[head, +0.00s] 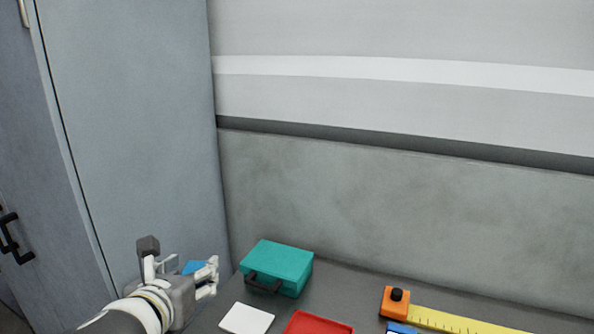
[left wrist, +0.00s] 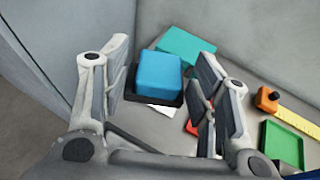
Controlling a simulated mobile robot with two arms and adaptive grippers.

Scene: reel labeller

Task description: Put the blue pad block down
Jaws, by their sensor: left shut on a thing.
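The blue pad block (left wrist: 159,72) has a blue upper part on a black base. In the left wrist view it is between the fingers of my left gripper (left wrist: 165,92), which is shut on it. In the head view only a bit of its blue (head: 193,267) shows behind the fingers of my left gripper (head: 208,277). The gripper is at the left end of the grey table, left of the teal case. I cannot tell how far the block is above the table. My right gripper is not in view.
A teal case (head: 277,265) with a dark handle stands near the wall. A white card (head: 247,318) and red tray (head: 318,325) lie in front.

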